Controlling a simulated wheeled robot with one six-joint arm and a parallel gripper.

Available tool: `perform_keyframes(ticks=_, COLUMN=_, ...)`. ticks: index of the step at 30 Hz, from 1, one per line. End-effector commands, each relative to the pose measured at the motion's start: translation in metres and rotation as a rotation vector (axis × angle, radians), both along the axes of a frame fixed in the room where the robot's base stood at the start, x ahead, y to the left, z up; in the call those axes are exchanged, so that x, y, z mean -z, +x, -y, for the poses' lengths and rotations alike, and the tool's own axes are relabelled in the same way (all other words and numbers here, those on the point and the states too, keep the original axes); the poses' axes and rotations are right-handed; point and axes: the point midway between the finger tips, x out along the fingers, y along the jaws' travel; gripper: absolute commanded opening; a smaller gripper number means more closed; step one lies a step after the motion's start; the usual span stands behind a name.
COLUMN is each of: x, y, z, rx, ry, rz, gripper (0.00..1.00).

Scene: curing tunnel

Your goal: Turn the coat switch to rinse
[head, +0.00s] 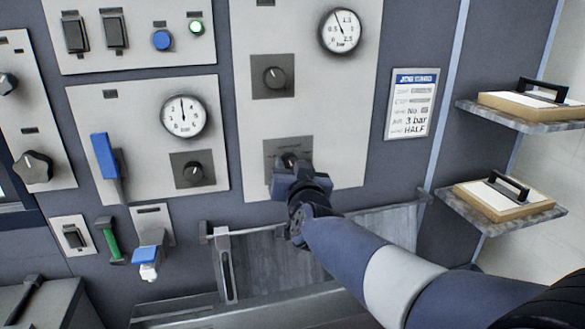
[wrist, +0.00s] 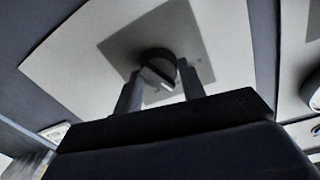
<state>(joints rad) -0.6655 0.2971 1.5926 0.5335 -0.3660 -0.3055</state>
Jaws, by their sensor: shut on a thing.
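My gripper (head: 290,170) is at the lower dark square plate (head: 272,148) on the tall light panel (head: 255,110). In the wrist view my gripper (wrist: 160,88) has its two fingers on either side of a round dark knob (wrist: 158,62), shut on it. A pale mark shows on the knob's face. In the head view the gripper hides most of this knob, and any labels around it are too small to read. Which knob is the coat switch, I cannot tell from lettering.
Another knob (head: 275,77) and a gauge (head: 340,31) sit above on the same panel. A job card (head: 411,103) hangs to the right, reading 3 bar and HALF. Two shelves (head: 500,207) (head: 530,118) with framed boards jut out at right. A blue lever (head: 105,160) is at left.

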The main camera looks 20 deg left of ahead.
Motion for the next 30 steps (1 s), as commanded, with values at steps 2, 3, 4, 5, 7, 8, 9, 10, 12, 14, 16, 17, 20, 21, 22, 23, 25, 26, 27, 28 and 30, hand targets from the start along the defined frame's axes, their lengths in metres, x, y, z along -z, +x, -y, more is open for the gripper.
perform_keyframes(ticks=2, x=0.0002, y=0.0, z=0.0001, rx=0.0, ry=0.009, rz=-0.005, gripper=0.15)
perform_keyframes(ticks=3, x=0.0003, y=0.0001, z=0.0001, rx=0.0, ry=0.015, rz=-0.009, gripper=0.15)
perform_keyframes(ticks=4, x=0.0004, y=0.0001, z=0.0001, rx=0.001, ry=0.022, rz=-0.013, gripper=0.15)
perform_keyframes(ticks=5, x=0.0005, y=0.0001, z=0.0002, rx=0.001, ry=0.031, rz=-0.019, gripper=0.15)
perform_keyframes(ticks=7, x=0.0005, y=0.0002, z=0.0004, rx=0.0, ry=0.056, rz=-0.033, gripper=0.15)
perform_keyframes(ticks=8, x=0.0005, y=0.0002, z=0.0004, rx=0.001, ry=0.069, rz=-0.041, gripper=0.15)
perform_keyframes(ticks=9, x=0.0006, y=0.0002, z=0.0004, rx=0.001, ry=0.089, rz=-0.052, gripper=0.15)
perform_keyframes(ticks=10, x=0.0007, y=0.0004, z=0.0005, rx=0.001, ry=0.105, rz=-0.063, gripper=0.15)
perform_keyframes(ticks=12, x=0.001, y=0.0004, z=0.0006, rx=0.001, ry=0.149, rz=-0.09, gripper=0.15)
perform_keyframes(ticks=14, x=0.001, y=0.0005, z=0.0008, rx=0.0, ry=0.19, rz=-0.115, gripper=0.15)
perform_keyframes(ticks=16, x=0.0013, y=0.0006, z=0.001, rx=0.0, ry=0.246, rz=-0.149, gripper=0.15)
perform_keyframes(ticks=17, x=0.0014, y=0.0006, z=0.001, rx=0.0, ry=0.268, rz=-0.163, gripper=0.15)
perform_keyframes(ticks=20, x=0.001, y=0.0008, z=0.0014, rx=0.001, ry=0.35, rz=-0.213, gripper=0.15)
perform_keyframes(ticks=21, x=0.0009, y=0.0009, z=0.0014, rx=0.0, ry=0.383, rz=-0.233, gripper=0.15)
perform_keyframes(ticks=22, x=0.0009, y=0.0009, z=0.0015, rx=0.0, ry=0.407, rz=-0.248, gripper=0.15)
perform_keyframes(ticks=23, x=0.0008, y=0.001, z=0.0016, rx=0.001, ry=0.432, rz=-0.263, gripper=0.15)
perform_keyframes(ticks=25, x=0.0007, y=0.001, z=0.0019, rx=0.001, ry=0.489, rz=-0.298, gripper=0.15)
perform_keyframes(ticks=26, x=0.0009, y=0.0011, z=0.002, rx=0.001, ry=0.514, rz=-0.313, gripper=0.15)
perform_keyframes(ticks=27, x=0.0011, y=0.001, z=0.002, rx=0.0, ry=0.545, rz=-0.333, gripper=0.15)
perform_keyframes(ticks=28, x=0.0011, y=0.0011, z=0.0021, rx=0.001, ry=0.57, rz=-0.348, gripper=0.15)
perform_keyframes(ticks=30, x=0.001, y=0.0013, z=0.0023, rx=0.001, ry=0.626, rz=-0.382, gripper=0.15)
